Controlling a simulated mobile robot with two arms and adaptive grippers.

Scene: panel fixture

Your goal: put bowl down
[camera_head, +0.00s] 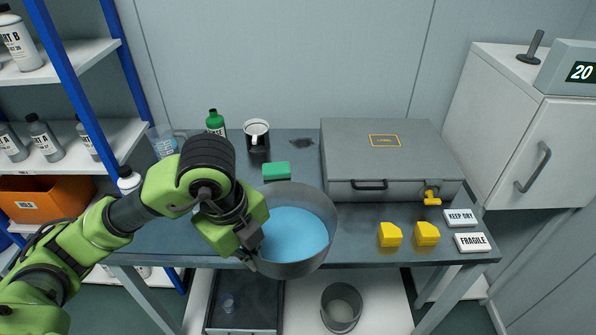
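A round grey bowl (322,210) with blue contents or a blue inner bottom is near the front edge of the table (345,236), left of centre. My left gripper (248,246) is at the bowl's left rim and appears shut on it. The bowl covers part of the table's front edge. I cannot tell from this one view whether its base touches the tabletop or hangs above it. My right gripper is not in view.
A grey case (385,148) stands to the right, with two yellow blocks (390,235) before it. A green sponge (277,170), a mug (257,135) and a green bottle (215,123) are behind the bowl. White sign blocks (473,242) lie at the right edge.

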